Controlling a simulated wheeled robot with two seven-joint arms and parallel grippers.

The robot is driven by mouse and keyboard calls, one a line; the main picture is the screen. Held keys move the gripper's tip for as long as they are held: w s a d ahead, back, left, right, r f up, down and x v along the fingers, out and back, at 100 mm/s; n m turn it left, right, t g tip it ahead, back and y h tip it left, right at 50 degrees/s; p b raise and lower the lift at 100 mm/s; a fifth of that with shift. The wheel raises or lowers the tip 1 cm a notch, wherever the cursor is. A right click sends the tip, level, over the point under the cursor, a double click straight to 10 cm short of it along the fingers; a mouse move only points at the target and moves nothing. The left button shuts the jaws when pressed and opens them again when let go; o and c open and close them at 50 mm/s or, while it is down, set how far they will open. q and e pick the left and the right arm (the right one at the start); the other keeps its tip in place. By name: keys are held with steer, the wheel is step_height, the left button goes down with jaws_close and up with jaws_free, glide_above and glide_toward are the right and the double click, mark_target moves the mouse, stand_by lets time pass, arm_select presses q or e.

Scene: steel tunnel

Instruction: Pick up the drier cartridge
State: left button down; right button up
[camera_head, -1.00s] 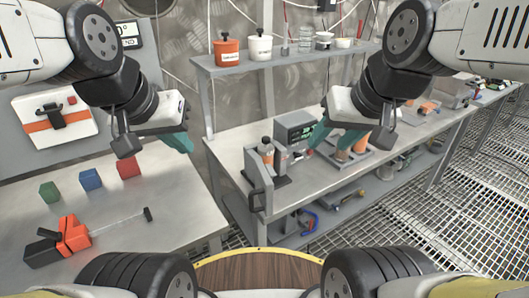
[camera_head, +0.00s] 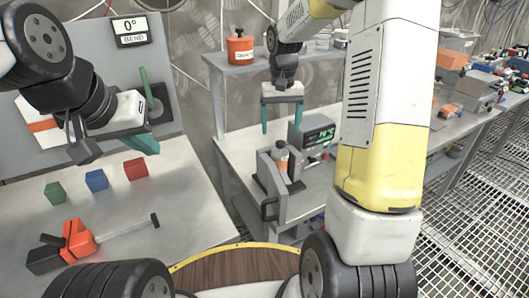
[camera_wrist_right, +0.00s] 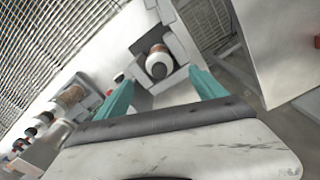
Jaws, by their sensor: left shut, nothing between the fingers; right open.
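An orange-brown cylinder with a pale cap, apparently the drier cartridge (camera_head: 281,154), stands in a grey holder (camera_head: 268,187) on the right bench. My right gripper (camera_head: 283,130) is open and empty above it, fingers pointing down. In the right wrist view the cartridge's round pale end (camera_wrist_right: 158,65) shows between and beyond the open fingers (camera_wrist_right: 160,78), inside the grey holder. I see no contact. My left gripper (camera_head: 149,146) is shut and empty above the left bench, away from the cartridge.
A meter box (camera_head: 316,140) stands just right of the holder. A shelf (camera_head: 245,64) with an orange pot (camera_head: 240,48) is behind my right gripper. Green, blue and red cubes (camera_head: 96,181) and an orange-black tool (camera_head: 76,240) lie on the left bench. My right arm hides much of the right bench.

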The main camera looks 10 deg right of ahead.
mark_target(280, 141)
steer(key=f, duration=0.8)
steer(key=shift+w+d, duration=0.1)
steer(key=shift+w, duration=0.15)
steer(key=shift+c, duration=0.2)
steer(key=shift+r, duration=0.1)
jaws_close()
